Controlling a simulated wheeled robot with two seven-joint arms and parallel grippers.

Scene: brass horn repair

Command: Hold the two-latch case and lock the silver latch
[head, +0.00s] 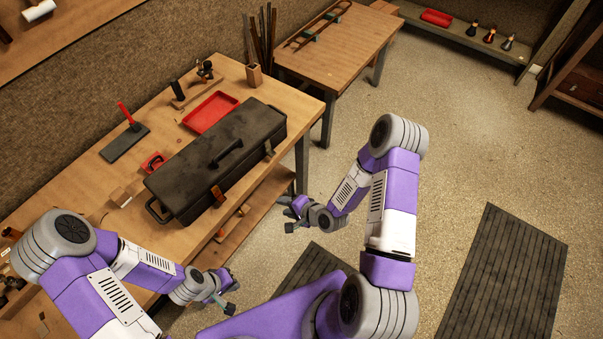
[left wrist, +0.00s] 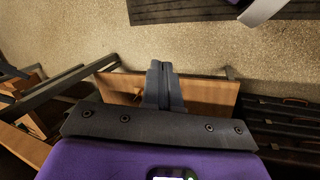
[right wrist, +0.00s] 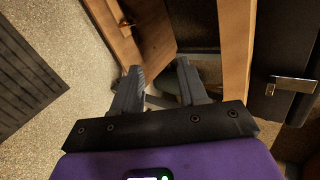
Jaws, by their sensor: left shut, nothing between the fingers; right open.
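The black two-latch case (head: 185,190) lies shut on the workbench, its handle on top. A copper-brown latch (head: 218,193) is on its front toward the near end. A small greyish latch (head: 268,148) is on the front toward the far end. In the right wrist view a pale metal latch (right wrist: 292,84) sticks out from a dark face at the right. My left gripper (head: 229,297) is shut and empty, low in front of the bench; its fingers touch in the left wrist view (left wrist: 163,75). My right gripper (head: 289,214) is open and empty, in front of the case and apart from it.
The workbench (head: 85,190) has a lower shelf with small items. A red tray (head: 210,112), a dark pad (head: 125,142) and a small red box (head: 152,162) are behind the case. A second table (head: 345,45) stands beyond. The floor to the right is open.

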